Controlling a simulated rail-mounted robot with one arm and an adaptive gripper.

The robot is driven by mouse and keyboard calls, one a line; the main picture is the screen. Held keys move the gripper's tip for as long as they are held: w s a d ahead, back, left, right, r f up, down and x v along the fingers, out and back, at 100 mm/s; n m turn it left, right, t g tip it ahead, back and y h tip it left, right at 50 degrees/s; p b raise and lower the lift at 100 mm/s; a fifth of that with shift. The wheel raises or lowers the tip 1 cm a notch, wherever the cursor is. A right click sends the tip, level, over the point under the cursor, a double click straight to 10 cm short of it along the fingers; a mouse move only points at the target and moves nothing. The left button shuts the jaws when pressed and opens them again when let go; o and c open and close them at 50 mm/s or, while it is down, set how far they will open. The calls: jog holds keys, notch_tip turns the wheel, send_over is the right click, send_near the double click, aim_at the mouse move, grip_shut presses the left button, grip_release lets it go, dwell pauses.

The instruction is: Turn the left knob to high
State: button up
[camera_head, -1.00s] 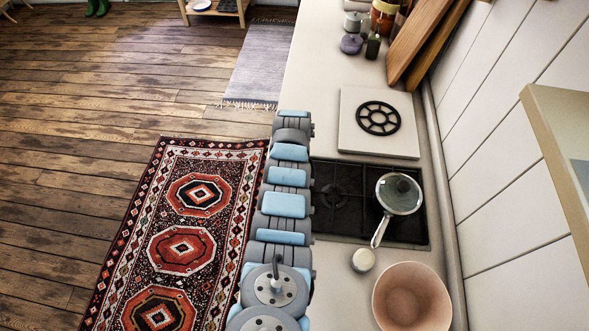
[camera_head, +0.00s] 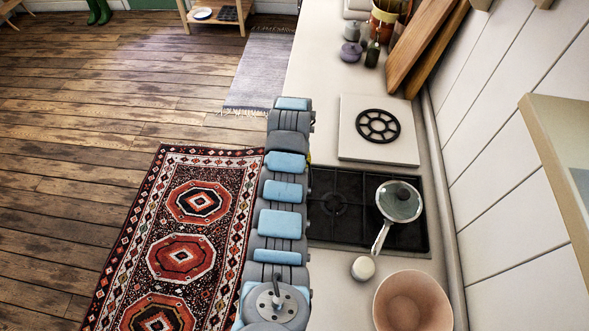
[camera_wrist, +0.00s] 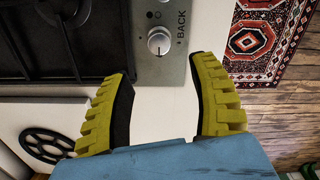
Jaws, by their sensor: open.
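The knob (camera_wrist: 158,42), round and pale, sits on the stove's metal control panel (camera_wrist: 165,67) in the wrist view. The word BACK is printed beside it. A mark shows on its face, but I cannot tell the setting. My gripper (camera_wrist: 163,68) has yellow ribbed fingers with dark inner pads. It is open and empty, with the knob beyond the fingertips, roughly in line with the gap and not visibly touched. The black gas stove (camera_head: 335,205) shows in the head view, where my arm hides its front panel and knobs. Only a speck of yellow shows beside the arm there.
A lidded pan (camera_head: 400,203) stands on the stove's right side. A black trivet (camera_head: 378,126) lies on a white board (camera_head: 350,150) behind the stove. A small white jar (camera_head: 363,268) and a pink bowl (camera_head: 412,303) stand in front. Patterned rug (camera_head: 180,255) covers the floor left.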

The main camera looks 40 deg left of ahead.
jog(key=shift+r, duration=1.65)
